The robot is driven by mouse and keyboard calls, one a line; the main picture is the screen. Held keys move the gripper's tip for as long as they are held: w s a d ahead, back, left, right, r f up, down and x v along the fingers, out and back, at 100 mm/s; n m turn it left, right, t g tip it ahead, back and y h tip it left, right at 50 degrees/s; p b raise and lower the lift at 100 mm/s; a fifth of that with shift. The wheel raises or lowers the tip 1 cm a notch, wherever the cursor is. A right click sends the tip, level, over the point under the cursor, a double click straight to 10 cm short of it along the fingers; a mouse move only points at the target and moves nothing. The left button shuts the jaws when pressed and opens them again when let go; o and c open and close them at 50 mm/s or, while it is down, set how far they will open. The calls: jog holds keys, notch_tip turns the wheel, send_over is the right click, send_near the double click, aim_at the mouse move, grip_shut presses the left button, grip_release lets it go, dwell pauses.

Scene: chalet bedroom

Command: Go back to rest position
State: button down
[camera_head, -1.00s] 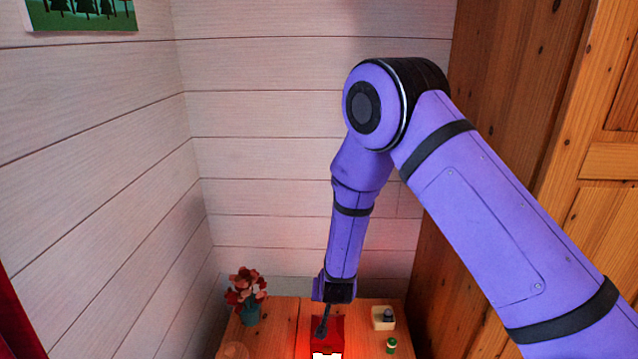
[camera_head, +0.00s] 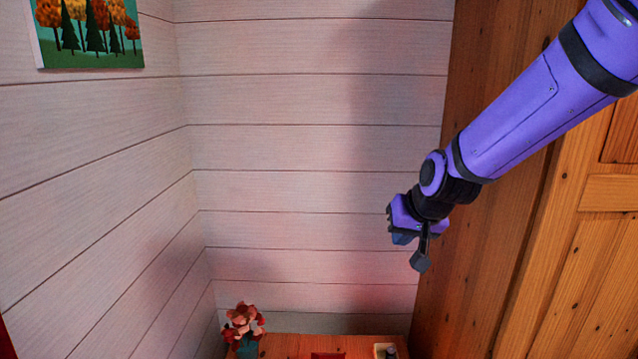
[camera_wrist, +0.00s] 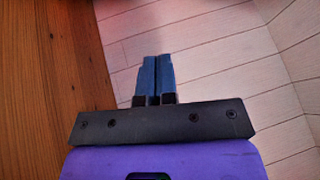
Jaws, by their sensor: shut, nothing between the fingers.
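My gripper (camera_head: 420,262) is at the end of my purple arm, high above the wooden table (camera_head: 300,346) and right of the picture's middle. In the wrist view the two blue-grey fingers (camera_wrist: 155,78) lie side by side, closed together with nothing held. The gripper is in free air in front of the plank wall and touches nothing that I can see.
A red-flowered plant (camera_head: 243,325) stands at the table's left. A red item (camera_head: 328,356) and a pale tray (camera_head: 385,350) show at the bottom edge, mostly cut off. A wooden cabinet (camera_head: 570,230) stands close on the right. Open space lies left of the arm.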

jog(key=s+d+r+h, duration=0.1)
jog(key=s+d+r, duration=0.3)
jog(key=s, duration=0.4)
jog(key=s+d+r, duration=0.4)
jog(key=s+d, duration=0.1)
jog(key=s, duration=0.4)
jog(key=s+d+r+h, duration=0.1)
jog(key=s+d+r, duration=0.2)
jog(key=s+d, duration=0.2)
jog(key=shift+s+d+r+g+h, duration=0.15)
jog(key=shift+s+r+g+h, duration=0.2)
jog(key=shift+s, duration=1.55)
